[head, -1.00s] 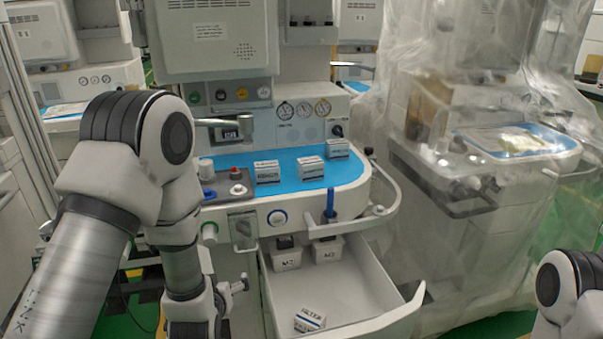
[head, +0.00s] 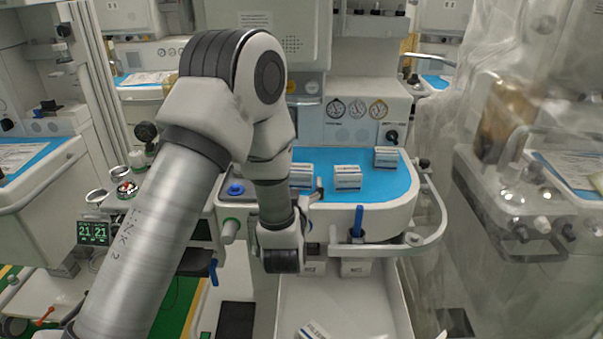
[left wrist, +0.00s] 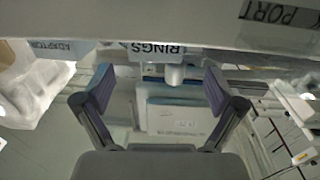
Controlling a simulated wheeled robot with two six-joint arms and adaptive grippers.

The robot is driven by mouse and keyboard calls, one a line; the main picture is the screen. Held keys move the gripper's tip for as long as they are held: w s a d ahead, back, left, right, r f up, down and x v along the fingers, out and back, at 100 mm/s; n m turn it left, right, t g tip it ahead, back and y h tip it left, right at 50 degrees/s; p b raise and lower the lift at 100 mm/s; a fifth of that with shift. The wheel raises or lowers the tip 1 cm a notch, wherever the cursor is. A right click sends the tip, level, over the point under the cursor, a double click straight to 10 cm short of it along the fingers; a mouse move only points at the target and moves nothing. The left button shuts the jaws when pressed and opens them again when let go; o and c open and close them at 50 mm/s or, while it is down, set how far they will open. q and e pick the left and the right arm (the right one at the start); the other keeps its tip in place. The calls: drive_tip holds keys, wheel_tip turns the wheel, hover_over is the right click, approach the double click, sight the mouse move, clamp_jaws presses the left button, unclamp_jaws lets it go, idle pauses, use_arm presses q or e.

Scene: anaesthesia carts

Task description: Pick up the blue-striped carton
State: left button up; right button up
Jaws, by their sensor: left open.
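Small white cartons with dark or bluish bands stand on the blue worktop of the cart: one (head: 301,177) partly behind my left arm, one (head: 347,179) in the middle and one (head: 387,157) at the back right. Another carton (head: 313,331) lies in the open drawer, cut by the lower edge. I cannot tell which is the blue-striped one. My left gripper (left wrist: 158,88) is open and empty, its two fingers spread in the left wrist view. In the head view my arm hides most of it, beside the worktop's front. My right gripper is out of view.
The open white drawer (head: 340,300) juts out below the worktop, with two labelled bins at its back. A curved rail (head: 440,215) and an upright blue item (head: 358,220) edge the worktop. A plastic-draped cart stands right, a monitor showing 21 left.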

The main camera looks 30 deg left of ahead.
sight(299, 175)
use_arm(q)
drive_tip(key=w, duration=0.2)
drive_tip(key=w+a, duration=0.1)
drive_tip(key=shift+w+f, duration=0.2)
drive_tip(key=shift+f, duration=0.05)
drive_tip(key=shift+w+a, duration=0.1)
drive_tip(key=shift+w, duration=0.05)
drive_tip(key=shift+s+r, duration=0.1)
drive_tip(key=shift+s, duration=0.1)
drive_tip(key=shift+c, duration=0.6)
drive_tip(key=c, duration=1.1)
drive_tip(key=shift+c, duration=0.2)
